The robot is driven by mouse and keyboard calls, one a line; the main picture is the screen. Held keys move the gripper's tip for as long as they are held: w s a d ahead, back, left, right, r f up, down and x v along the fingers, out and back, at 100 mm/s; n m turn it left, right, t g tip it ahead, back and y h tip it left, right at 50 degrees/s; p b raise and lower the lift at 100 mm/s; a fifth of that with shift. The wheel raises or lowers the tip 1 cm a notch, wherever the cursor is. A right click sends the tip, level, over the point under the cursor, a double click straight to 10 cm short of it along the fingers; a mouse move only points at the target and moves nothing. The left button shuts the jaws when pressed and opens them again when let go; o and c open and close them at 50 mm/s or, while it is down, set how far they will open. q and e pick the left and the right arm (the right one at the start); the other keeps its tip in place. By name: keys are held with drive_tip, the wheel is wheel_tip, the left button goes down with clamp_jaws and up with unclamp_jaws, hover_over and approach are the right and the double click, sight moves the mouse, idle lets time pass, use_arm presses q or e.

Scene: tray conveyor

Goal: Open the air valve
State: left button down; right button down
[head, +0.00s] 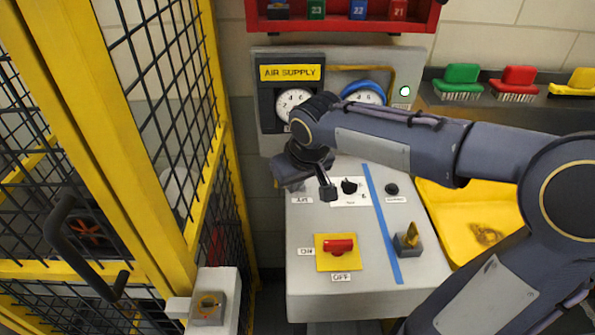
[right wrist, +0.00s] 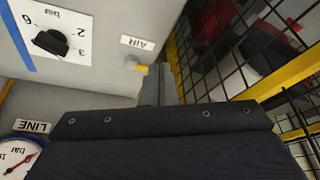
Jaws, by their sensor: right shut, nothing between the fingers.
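The AIR label (right wrist: 137,43) shows in the right wrist view on the grey panel, with a small yellow-tipped valve lever (right wrist: 136,66) beside it. In the head view the AIR label (head: 302,200) lies at the console's left edge, and my right gripper hides the valve there. My right gripper (head: 303,180) is over that back left corner of the console, shut and empty. In the right wrist view its dark fingers (right wrist: 158,84) are right by the lever; whether they touch it I cannot tell. My left gripper is out of view.
The grey console (head: 305,285) also carries a black knob (head: 349,187), a red ON/OFF switch (head: 339,246) and a yellow-tipped lever (head: 411,235). The AIR SUPPLY gauge panel (head: 291,73) stands behind. A yellow mesh fence (head: 217,170) is close on the left.

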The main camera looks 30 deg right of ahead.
drive_tip(key=x, duration=0.3)
drive_tip(key=shift+w+f, duration=0.1)
drive_tip(key=shift+f, duration=0.3)
drive_tip(key=w, duration=0.1)
drive_tip(key=w+p, duration=0.1)
drive_tip(key=shift+w+r, duration=0.25)
drive_tip(key=shift+w, duration=0.1)
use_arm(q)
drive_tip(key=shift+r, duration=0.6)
use_arm(e)
drive_tip(key=shift+w, duration=0.6)
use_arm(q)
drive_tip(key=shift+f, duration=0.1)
use_arm(e)
drive_tip(key=shift+a+f, duration=0.1)
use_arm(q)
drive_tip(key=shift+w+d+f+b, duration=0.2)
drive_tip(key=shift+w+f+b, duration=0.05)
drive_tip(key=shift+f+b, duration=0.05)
use_arm(e)
drive_tip(key=shift+w+m, duration=0.2)
drive_tip(key=shift+m, duration=0.2)
